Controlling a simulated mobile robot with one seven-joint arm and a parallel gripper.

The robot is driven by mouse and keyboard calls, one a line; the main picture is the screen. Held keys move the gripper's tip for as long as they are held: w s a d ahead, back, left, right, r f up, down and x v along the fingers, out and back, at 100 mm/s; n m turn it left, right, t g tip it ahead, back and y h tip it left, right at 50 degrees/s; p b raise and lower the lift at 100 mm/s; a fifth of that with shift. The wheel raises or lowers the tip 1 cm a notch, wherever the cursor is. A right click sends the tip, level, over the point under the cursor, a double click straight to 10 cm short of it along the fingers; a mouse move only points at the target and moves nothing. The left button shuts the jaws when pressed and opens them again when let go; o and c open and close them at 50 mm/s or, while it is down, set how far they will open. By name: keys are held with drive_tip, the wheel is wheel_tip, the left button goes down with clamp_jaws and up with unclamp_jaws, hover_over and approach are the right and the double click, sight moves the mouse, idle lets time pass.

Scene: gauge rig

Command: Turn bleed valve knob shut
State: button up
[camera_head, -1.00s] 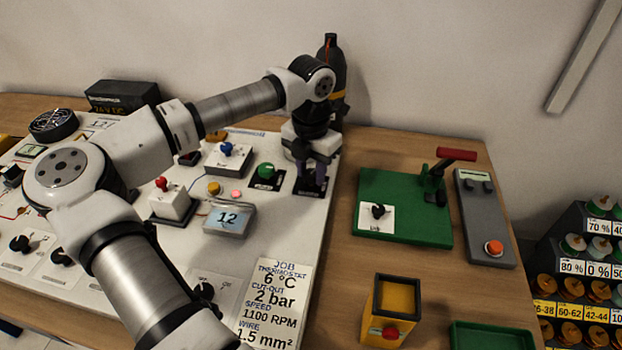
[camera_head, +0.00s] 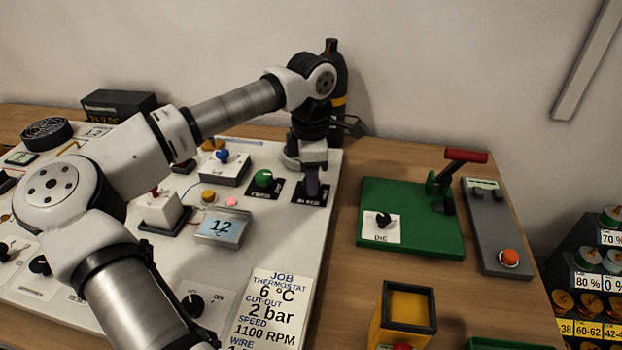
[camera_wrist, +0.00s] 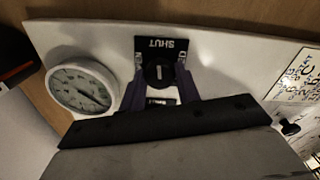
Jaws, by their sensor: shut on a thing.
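The bleed valve knob (camera_wrist: 158,72) is a round black knob with a pale pointer line, on a dark plate lettered SHUT (camera_wrist: 160,43). In the wrist view the purple fingers of my gripper (camera_wrist: 160,80) stand on both sides of the knob and are shut on it. In the head view my gripper (camera_head: 312,184) points down over the dark label plate (camera_head: 311,199) at the panel's right edge. There the fingers and wrist hide the knob. The pointer line runs roughly up and down in the wrist view.
A round white gauge (camera_wrist: 82,88) stands beside the knob. A green knob (camera_head: 264,177) and a blue-topped switch (camera_head: 224,157) are left of my gripper. A dark bottle (camera_head: 334,75) stands behind it. A green board (camera_head: 415,242) lies to the right, with bare wood between.

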drive_tip(key=shift+m, duration=0.7)
drive_tip(key=o, duration=1)
drive_tip(key=shift+c, duration=0.2)
wheel_tip(320, 180, up, 14)
drive_tip(key=b, duration=0.1)
drive_tip(key=shift+s+f, duration=0.1)
